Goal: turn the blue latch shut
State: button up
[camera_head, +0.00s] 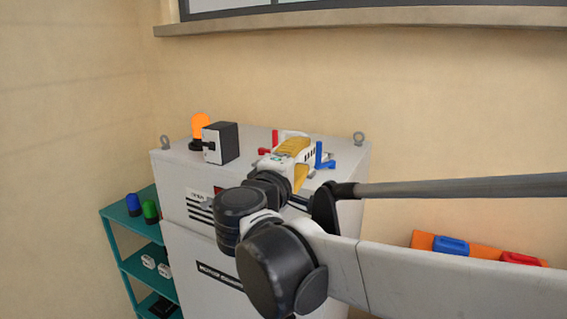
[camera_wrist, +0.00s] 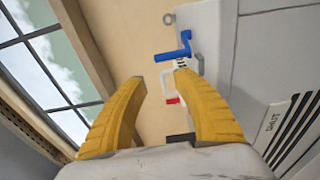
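The blue latch (camera_head: 322,155) stands on top of the grey-white cabinet (camera_head: 190,245), to the right of my gripper in the head view. In the wrist view the blue latch (camera_wrist: 175,52) is a bent blue handle beyond my fingertips, apart from them and nearer the right finger. My gripper (camera_wrist: 163,82) has two yellow fingers spread apart with nothing between them. In the head view my gripper (camera_head: 292,160) hangs over the cabinet top and hides part of it. The latch's base is partly hidden in both views.
A red upright part (camera_head: 275,138) stands left of my gripper. A black box (camera_head: 222,142) and an orange beacon (camera_head: 201,128) sit on the cabinet's left. A teal shelf (camera_head: 130,263) stands at left. Lifting eyes and the wall lie behind.

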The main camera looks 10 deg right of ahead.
jog(key=w, duration=0.2)
jog(key=w+d, duration=0.1)
jog(key=w, duration=0.2)
jog(key=shift+w+d+f, duration=0.1)
jog(key=shift+w, duration=0.1)
jog(key=w+d, duration=0.2)
jog(key=shift+w+d, duration=0.35)
jog(key=b+v, duration=0.4)
jog(key=v, duration=1)
jog(key=shift+w+a, duration=0.15)
